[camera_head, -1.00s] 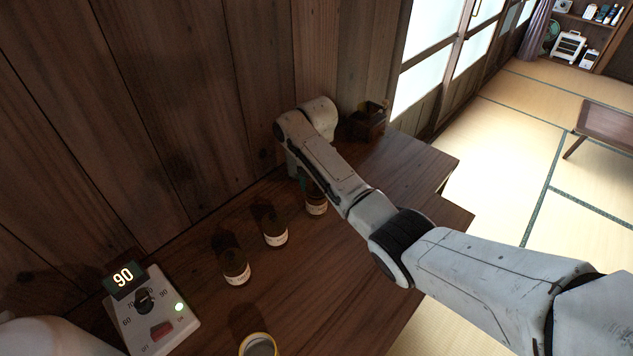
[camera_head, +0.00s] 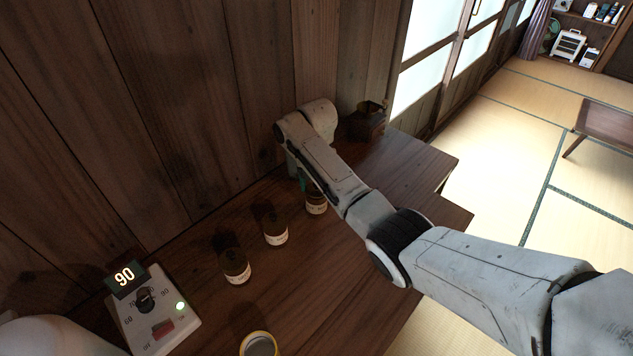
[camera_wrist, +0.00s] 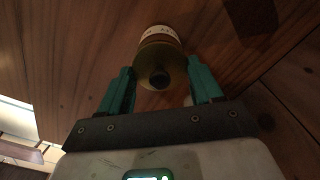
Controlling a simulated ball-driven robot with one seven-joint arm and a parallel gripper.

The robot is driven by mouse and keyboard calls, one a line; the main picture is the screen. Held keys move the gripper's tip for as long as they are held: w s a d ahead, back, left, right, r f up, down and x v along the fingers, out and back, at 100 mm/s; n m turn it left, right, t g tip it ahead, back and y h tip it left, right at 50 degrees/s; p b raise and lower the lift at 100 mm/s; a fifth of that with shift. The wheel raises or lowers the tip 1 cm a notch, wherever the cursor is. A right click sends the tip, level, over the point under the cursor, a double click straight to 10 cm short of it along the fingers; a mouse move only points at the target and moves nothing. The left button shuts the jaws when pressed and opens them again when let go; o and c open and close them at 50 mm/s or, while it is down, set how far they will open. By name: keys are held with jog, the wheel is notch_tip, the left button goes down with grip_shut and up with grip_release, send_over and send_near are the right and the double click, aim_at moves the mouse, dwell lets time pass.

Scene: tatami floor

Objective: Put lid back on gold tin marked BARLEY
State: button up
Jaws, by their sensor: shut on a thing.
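My gripper (camera_wrist: 163,72) has teal fingers on both sides of a round gold lid (camera_wrist: 148,72) with a dark knob, and it is shut on the lid. Just beyond the lid in the wrist view is a tin with a white label (camera_wrist: 157,31); its lettering is too small to read. I cannot tell whether the lid is seated on that tin. In the head view the tin (camera_head: 316,205) stands at the far end of a row, partly behind my arm. A bit of teal finger (camera_head: 302,185) shows above it.
Two more dark labelled tins (camera_head: 236,270) (camera_head: 275,232) stand along the wooden counter. A gold-rimmed round container (camera_head: 258,346) is at the bottom edge. A control box (camera_head: 152,312) reading 90 is at lower left. A dark wooden box (camera_head: 367,122) stands at the back by the wall.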

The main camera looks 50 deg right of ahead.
dwell(0.4)
jog(key=o, duration=1.1)
jog(key=shift+o, duration=0.5)
jog(key=shift+r, duration=0.1)
jog(key=shift+r+p, duration=2.45)
jog(key=shift+p, duration=0.1)
jog(key=shift+r, duration=0.95)
grip_shut()
